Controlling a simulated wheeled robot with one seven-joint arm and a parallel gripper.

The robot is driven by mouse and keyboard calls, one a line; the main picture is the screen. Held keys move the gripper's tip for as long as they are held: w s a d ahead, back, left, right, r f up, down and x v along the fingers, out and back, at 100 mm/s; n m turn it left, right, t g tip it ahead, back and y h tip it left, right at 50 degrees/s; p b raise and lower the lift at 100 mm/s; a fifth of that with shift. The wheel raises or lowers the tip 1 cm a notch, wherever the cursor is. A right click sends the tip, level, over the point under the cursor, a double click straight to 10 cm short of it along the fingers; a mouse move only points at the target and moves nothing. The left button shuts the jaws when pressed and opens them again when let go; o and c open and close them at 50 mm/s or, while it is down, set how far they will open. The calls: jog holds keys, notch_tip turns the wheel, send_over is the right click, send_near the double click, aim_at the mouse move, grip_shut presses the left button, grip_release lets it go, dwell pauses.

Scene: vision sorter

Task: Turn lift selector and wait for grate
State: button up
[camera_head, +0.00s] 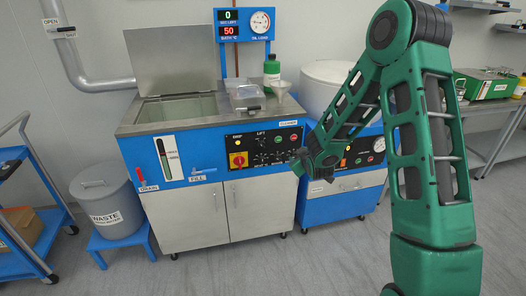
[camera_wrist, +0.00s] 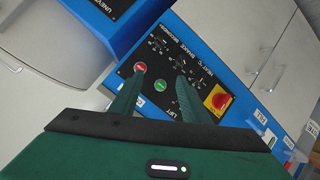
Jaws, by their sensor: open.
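The control panel (camera_head: 265,148) is on the front of the blue machine. A LIFT label heads its dials in the head view; the selector is too small there to read its position. In the wrist view, the panel (camera_wrist: 165,50) appears turned over, and my right finger covers the area near the LIFT label (camera_wrist: 172,115). My gripper (camera_wrist: 158,84) is open and empty in front of the panel, its fingers apart around the green button (camera_wrist: 160,86). In the head view my gripper (camera_head: 301,163) is at the panel's right. No grate is clearly visible in the open tank (camera_head: 180,109).
A red-and-yellow switch (camera_head: 238,161) is at the panel's left. The display (camera_head: 229,24) reads 0 and 50. The tank lid (camera_head: 178,58) stands open. A clear box (camera_head: 247,96), funnel (camera_head: 280,88) and green bottle (camera_head: 271,70) are on top. Floor in front is clear.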

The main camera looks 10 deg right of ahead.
aim_at(263, 147)
jog(key=w+a+f+n+t+y, duration=0.1)
jog(key=w+a+f+t, duration=0.15)
jog(key=a, duration=0.25)
jog(key=w+a+f+t+y, duration=0.1)
jog(key=a+f+t, duration=0.15)
jog(key=a, duration=0.35)
jog(key=shift+t, duration=0.3)
jog(key=w, duration=1.1)
jog(key=shift+d+r, duration=0.15)
jog(key=shift+r, duration=0.2)
jog(key=shift+c, duration=0.5)
jog(key=c, duration=0.9)
